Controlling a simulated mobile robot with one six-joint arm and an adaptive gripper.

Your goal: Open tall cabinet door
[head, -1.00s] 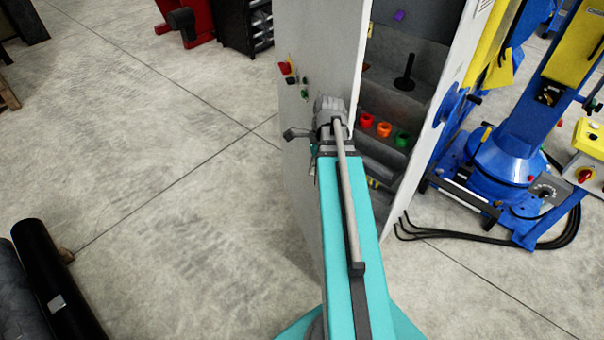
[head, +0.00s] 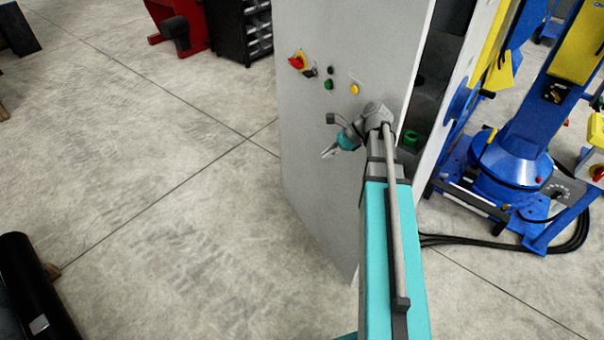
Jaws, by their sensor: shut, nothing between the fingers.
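The tall cabinet door (head: 318,170) is a light grey upright panel with a red and yellow rotary switch (head: 298,62), green buttons (head: 329,85) and a yellow button (head: 355,89). It stands ajar. A dark strip of the cabinet interior (head: 432,95) shows to its right, with a green item (head: 410,138) inside. My gripper (head: 329,154) is shut and empty in front of the door's face, below the buttons. I cannot tell whether it touches the panel. My arm hides part of the door's right edge and the lower interior.
A blue and yellow machine (head: 510,150) stands close on the right, with black cables (head: 500,243) on the floor. Black rolls (head: 35,290) lie at the lower left. The concrete floor (head: 160,170) left of the door is clear.

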